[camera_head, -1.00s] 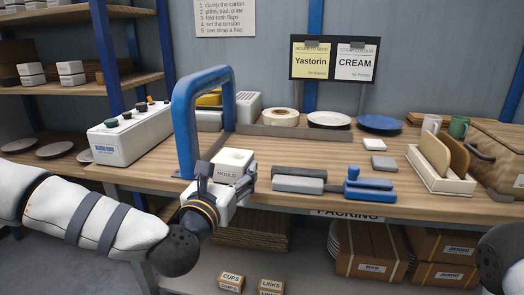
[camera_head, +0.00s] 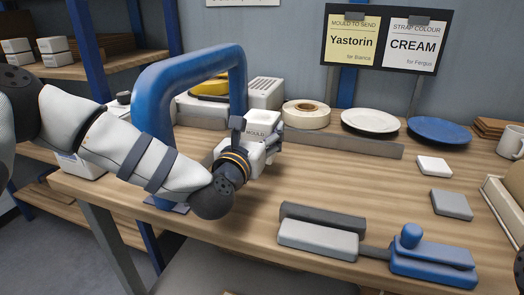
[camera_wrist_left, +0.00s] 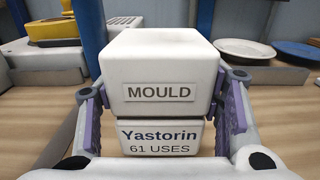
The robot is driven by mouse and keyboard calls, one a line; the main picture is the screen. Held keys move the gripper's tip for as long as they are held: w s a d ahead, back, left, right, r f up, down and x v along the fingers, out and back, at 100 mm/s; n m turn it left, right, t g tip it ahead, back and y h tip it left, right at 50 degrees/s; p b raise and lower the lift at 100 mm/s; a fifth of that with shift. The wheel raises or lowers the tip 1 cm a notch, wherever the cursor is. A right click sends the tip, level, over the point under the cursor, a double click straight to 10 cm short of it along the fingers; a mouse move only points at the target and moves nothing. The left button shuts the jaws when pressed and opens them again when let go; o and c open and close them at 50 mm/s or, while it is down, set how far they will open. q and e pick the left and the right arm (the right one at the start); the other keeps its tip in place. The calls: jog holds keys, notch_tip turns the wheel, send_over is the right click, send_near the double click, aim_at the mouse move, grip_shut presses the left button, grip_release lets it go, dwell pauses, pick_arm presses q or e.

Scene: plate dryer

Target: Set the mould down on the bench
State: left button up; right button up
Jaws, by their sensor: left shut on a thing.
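The white mould (camera_head: 258,133) is in my left gripper (camera_head: 262,140), over the left part of the wooden bench (camera_head: 330,180). In the left wrist view the mould (camera_wrist_left: 160,70) fills the space between both fingers, and its labels read "MOULD" and "Yastorin 61 USES". The gripper is shut on its sides. I cannot tell whether the mould's underside touches the bench. My right gripper is not in view; only a dark part shows at the right edge.
A blue arch (camera_head: 160,100) stands just left of the mould. Behind are a tape roll (camera_head: 306,114), a white plate (camera_head: 370,121) and a blue plate (camera_head: 440,130). A grey-and-blue tool (camera_head: 430,262) lies at the front. Bare bench lies right of the mould.

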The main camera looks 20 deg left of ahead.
pick_arm(q)
jog(key=shift+w+f, duration=0.1)
jog(key=shift+f, duration=1.7)
jog(key=shift+f, duration=0.25)
jog(key=o, duration=1.7)
jog(key=shift+r, duration=0.3)
jog(key=s, duration=1.2)
jog(key=shift+a+f, duration=0.2)
